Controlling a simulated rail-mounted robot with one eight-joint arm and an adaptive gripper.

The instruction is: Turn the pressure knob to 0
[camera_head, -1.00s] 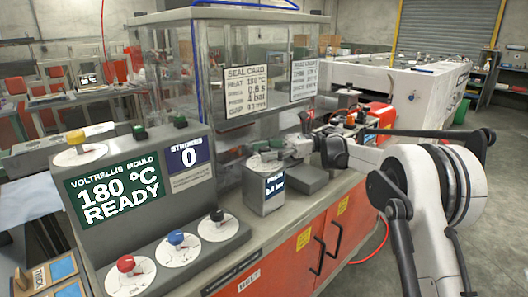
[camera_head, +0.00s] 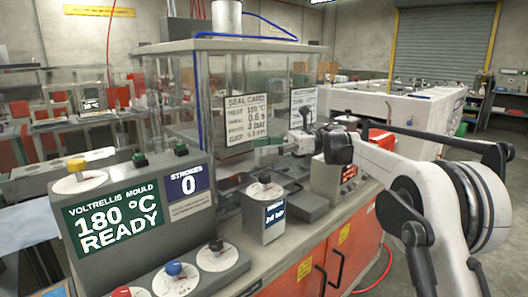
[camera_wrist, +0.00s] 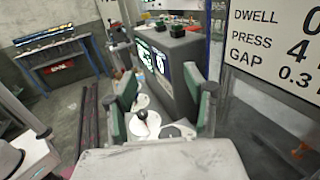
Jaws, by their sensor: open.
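A small grey box (camera_head: 274,222) with a blue display stands on the workbench. On its top is a white dial with a dark knob (camera_head: 264,179). The display appears to be headed PRESS and to read in bar, but its number is too small to read surely. My gripper (camera_head: 268,150) is above and just behind this dial in the head view, apart from it. In the wrist view, the green-padded fingers of my gripper (camera_wrist: 165,105) are spread with nothing held. A dark knob on a white dial (camera_wrist: 141,115) shows between and below them; which dial it is, I cannot tell.
The grey console (camera_head: 150,225) at left reads 180 °C READY and bears dials with yellow, red, blue and black knobs. A clear-walled enclosure with a seal card (camera_head: 248,117) stands behind the box.

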